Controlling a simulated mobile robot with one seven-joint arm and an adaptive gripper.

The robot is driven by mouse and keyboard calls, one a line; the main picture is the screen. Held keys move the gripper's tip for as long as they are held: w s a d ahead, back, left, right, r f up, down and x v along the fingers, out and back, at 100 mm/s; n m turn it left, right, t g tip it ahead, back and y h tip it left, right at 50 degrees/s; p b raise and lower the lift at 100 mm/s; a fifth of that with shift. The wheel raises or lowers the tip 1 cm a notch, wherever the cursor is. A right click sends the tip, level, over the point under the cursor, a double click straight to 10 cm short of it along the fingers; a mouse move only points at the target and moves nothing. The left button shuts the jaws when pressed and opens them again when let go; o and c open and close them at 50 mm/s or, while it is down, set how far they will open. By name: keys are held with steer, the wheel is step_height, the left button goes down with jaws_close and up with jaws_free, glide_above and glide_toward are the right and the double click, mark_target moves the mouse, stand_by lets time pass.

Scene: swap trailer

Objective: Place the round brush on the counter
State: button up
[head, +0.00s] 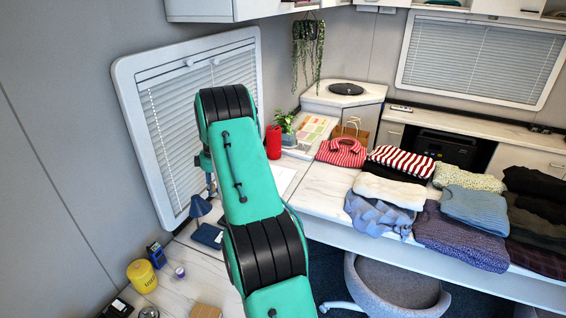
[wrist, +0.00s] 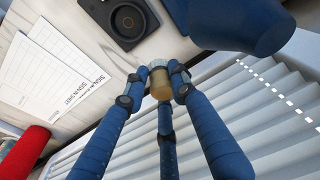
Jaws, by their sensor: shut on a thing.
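In the wrist view, my gripper (wrist: 160,80) has its blue fingers shut on a small tan cylindrical thing with a pale grey end, which I take to be the round brush (wrist: 161,86). Most of it is hidden between the fingers, so its full shape cannot be told. It is held in front of the window blinds, near the edge of the pale counter (wrist: 75,97). In the head view the counter (head: 178,290) shows at the lower left. My own arm hides the gripper and the brush there.
A black square device (wrist: 125,18), a blue lamp (wrist: 240,25), sign-in sheets (wrist: 50,75) and a red cylinder (wrist: 25,152) are close by. The blinds (head: 190,105) are beside my arm. A yellow canister (head: 142,276) stands at lower left. Folded clothes (head: 460,235) cover the right-hand worktop.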

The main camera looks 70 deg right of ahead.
steer(key=f+n, duration=0.1)
steer(key=w+f+n, duration=0.1)
steer(key=f, duration=0.1)
steer(key=f+n, duration=0.1)
steer(key=f, duration=0.1)
steer(key=shift+w+d+f, duration=0.2)
steer(key=shift+d, duration=0.15)
steer(key=b, duration=0.1)
glide_above(216, 217)
steer(key=shift+s+d+f, duration=0.1)
steer(key=shift+s+f, duration=0.1)
steer(key=shift+f, duration=1.4)
steer(key=shift+s+f, duration=0.15)
steer(key=shift+f, duration=1.4)
steer(key=shift+f+b, duration=0.3)
steer(key=shift+f, duration=1.55)
steer(key=o, duration=0.6)
steer(key=shift+f, duration=0.15)
steer(key=shift+o, duration=1)
